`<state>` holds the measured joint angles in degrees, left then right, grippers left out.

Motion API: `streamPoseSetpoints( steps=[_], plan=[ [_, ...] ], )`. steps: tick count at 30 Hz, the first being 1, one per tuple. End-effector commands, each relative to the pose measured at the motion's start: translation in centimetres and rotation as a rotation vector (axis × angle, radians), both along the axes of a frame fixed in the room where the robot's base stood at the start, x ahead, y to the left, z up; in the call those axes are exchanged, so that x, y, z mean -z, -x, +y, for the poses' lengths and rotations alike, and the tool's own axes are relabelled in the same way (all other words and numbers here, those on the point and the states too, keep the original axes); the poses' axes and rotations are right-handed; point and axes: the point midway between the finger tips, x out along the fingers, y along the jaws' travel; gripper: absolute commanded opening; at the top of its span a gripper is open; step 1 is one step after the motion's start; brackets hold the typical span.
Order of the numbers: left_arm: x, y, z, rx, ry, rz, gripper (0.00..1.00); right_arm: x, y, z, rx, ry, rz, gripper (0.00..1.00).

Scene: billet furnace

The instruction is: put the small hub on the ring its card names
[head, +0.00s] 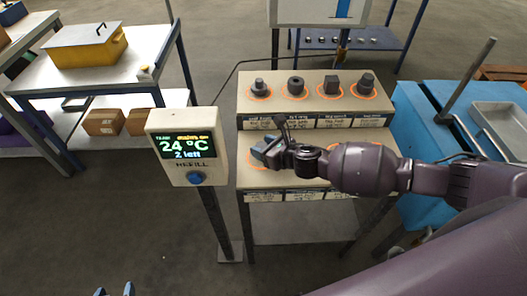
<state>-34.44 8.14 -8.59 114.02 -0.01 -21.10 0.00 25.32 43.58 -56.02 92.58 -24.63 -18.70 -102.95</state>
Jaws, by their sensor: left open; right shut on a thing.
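A stand has a raised back shelf (312,105) and a lower front shelf (375,148). On the back shelf, several dark metal parts sit on orange rings: a stepped part (259,88), a round part with a hole (296,86), a block (332,87) and a faceted part (366,83). My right gripper (266,152) is low over the front shelf's left orange ring (254,161). It is shut on a small part mostly hidden by the fingers; I cannot tell which. Cards (343,122) run under each row, too small to read. My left gripper (115,291) is open and empty at the bottom edge.
A display post (187,147) reading 24 °C, with a blue button (195,178), stands close left of the stand. A white table (110,75) with a yellow box (85,50) is at left. A blue bench (420,115) is at right. My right arm covers much of the front shelf.

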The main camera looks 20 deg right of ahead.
Motion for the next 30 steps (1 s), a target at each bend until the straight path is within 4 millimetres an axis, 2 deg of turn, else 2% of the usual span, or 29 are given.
streamPoseSetpoints(
  steps=[1,3,16,17,21,30],
  plan=[
    [0.6,0.1,0.0,0.000,0.000,0.005,0.59,1.1,0.0,0.0,0.002,0.000,0.002,0.15],
    [0.8,0.2,0.0,-0.001,0.000,0.008,0.59,1.7,0.0,0.0,0.001,-0.001,0.002,0.15],
    [1.0,0.3,0.0,-0.001,0.000,0.009,0.59,2.1,0.0,0.0,0.001,0.000,-0.001,0.15],
    [0.9,0.3,0.0,-0.001,0.000,0.009,0.59,2.1,0.0,0.0,0.001,0.001,0.001,0.57],
    [0.9,0.3,0.0,-0.001,0.000,0.008,0.59,2.1,0.0,0.0,0.001,0.001,0.001,0.78],
    [0.8,0.2,0.0,-0.001,0.000,0.007,0.59,1.9,0.0,0.0,0.001,0.000,0.000,0.78]
  ],
)
